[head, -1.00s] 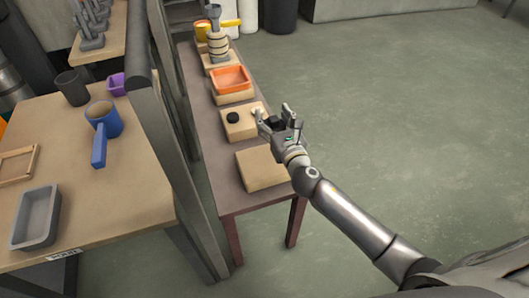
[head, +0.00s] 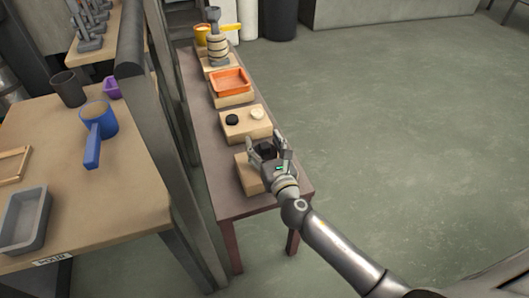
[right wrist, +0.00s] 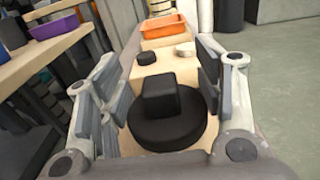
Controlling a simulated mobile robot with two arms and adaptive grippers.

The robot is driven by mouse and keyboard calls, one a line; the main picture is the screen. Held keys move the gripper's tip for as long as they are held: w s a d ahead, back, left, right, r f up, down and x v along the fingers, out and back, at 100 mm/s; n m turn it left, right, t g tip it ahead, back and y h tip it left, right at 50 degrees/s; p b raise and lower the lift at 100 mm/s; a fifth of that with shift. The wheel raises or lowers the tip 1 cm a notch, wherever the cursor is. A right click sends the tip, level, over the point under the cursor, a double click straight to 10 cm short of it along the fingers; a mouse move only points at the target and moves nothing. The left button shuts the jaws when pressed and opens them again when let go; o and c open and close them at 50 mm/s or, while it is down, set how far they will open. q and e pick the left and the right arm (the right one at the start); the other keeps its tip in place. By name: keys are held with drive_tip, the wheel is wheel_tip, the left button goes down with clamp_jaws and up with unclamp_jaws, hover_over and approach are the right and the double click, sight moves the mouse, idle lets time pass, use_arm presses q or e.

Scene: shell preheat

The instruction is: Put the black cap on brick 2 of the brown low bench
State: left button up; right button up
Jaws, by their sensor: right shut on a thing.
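The black cap (right wrist: 168,125), a dark disc with a square knob, is between the fingers of my right gripper (head: 265,150). That gripper is shut on it, over the nearest brick (head: 248,176) of the brown low bench (head: 231,204). I cannot tell whether the cap touches this brick, which is partly hidden by the gripper. The brick beyond it (head: 246,130) carries a small black disc (head: 232,119) and a cream disc (head: 257,114). No brick numbers are readable. My left gripper is not in view.
A grey divider (head: 150,120) separates the bench from the wooden table (head: 100,204) at left. Open floor lies right.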

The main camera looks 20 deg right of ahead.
sight(264, 152)
drive_tip(key=shift+d+f+b, duration=0.1)
drive_tip(key=shift+f+b, duration=0.2)
drive_tip(key=shift+f, duration=0.35)
drive_tip(key=shift+f+b, duration=0.45)
drive_tip(key=shift+f, duration=0.1)
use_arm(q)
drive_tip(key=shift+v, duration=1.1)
use_arm(e)
drive_tip(key=shift+f, duration=0.2)
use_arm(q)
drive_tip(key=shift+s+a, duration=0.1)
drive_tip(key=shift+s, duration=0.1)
use_arm(e)
drive_tip(key=shift+f, duration=0.15)
drive_tip(key=o, duration=1)
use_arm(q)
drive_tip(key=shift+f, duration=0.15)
